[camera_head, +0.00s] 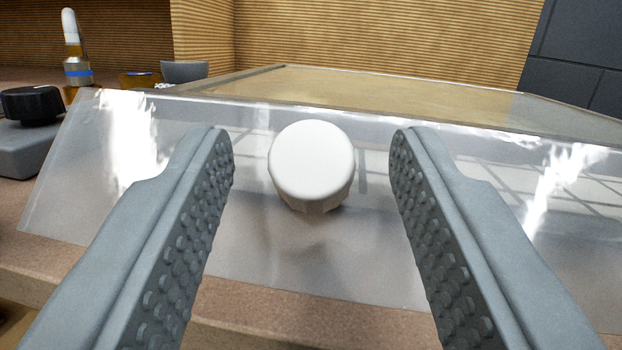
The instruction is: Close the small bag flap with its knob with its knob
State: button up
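The white round knob (311,163) sits on the clear bag flap (290,262) in the middle of the view. The flap is a shiny transparent sheet that slopes down toward me and reaches over the table's front edge. Behind it lies the flat clear bag (420,90) with a tan panel showing inside. My gripper (311,160) is open, its grey studded fingers spread to the left and right of the knob. Gaps show on both sides, and I see no finger touching the knob.
A grey device with a black dial (34,103) stands at the left. Behind it are a bottle with a white tip (72,50), an amber container (139,79) and a grey cup (184,71). The brown tabletop's front edge (60,262) runs below the flap.

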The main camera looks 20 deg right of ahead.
jog(key=v, duration=1.7)
jog(key=shift+s, duration=0.15)
dwell(0.3)
